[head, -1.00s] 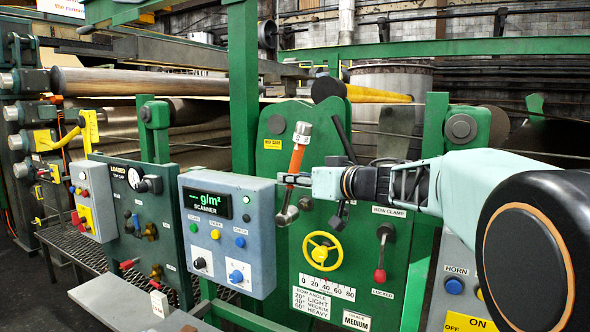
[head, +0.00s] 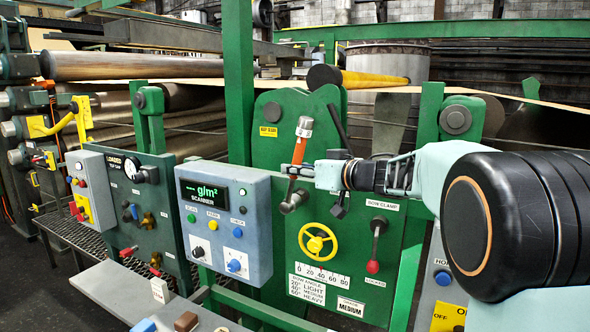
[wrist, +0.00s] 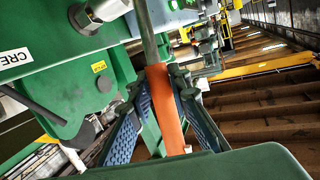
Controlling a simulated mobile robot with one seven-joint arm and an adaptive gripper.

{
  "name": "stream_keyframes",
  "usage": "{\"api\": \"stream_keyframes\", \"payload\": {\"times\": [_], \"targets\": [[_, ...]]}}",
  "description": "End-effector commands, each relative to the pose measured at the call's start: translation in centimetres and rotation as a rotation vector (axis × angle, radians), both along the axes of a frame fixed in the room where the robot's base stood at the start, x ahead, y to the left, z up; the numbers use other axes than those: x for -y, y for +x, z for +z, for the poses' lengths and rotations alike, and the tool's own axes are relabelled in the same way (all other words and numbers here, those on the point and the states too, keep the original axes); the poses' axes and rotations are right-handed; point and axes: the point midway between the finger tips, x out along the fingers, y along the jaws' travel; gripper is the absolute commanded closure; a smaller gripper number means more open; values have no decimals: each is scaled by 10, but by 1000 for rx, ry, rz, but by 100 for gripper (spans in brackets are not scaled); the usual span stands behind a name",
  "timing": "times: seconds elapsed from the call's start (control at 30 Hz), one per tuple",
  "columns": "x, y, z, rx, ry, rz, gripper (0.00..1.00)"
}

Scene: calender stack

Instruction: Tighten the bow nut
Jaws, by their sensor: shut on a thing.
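My gripper (head: 299,169) is shut on the orange handle of a wrench (head: 299,150) with a steel top end. The wrench stands nearly upright, leaning slightly right, in front of the green bow panel. Its steel lower end (head: 290,204) lies against or just before the panel above the yellow handwheel (head: 318,241). I cannot make out the bow nut apart from this end. In the wrist view the orange handle (wrist: 167,112) lies between the blue-grey fingers of my gripper (wrist: 160,85). A steel nut-like part (wrist: 100,10) shows at the top, partly cut off.
The bow clamp lever (head: 376,245) with a red knob hangs right of the handwheel. The angle scale (head: 321,274) and a MEDIUM label (head: 350,308) are below. The g/m² scanner box (head: 223,221) stands close left. A black post (head: 337,125) is just right of the wrench.

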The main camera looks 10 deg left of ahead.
Motion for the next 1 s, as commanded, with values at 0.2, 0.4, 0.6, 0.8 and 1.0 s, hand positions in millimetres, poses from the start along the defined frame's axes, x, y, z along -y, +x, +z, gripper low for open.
{"api": "stream_keyframes", "payload": {"times": [0.2, 0.4, 0.6, 0.8, 1.0], "targets": [[0, 0, 2, 3, 2, 0, 100], [0, 0, 2, 3, 2, 0, 100], [0, 0, 3, 3, 2, 1, 100], [0, -1, 5, 5, 1, 2, 100], [0, -1, 4, 8, 1, 4, 100]]}}
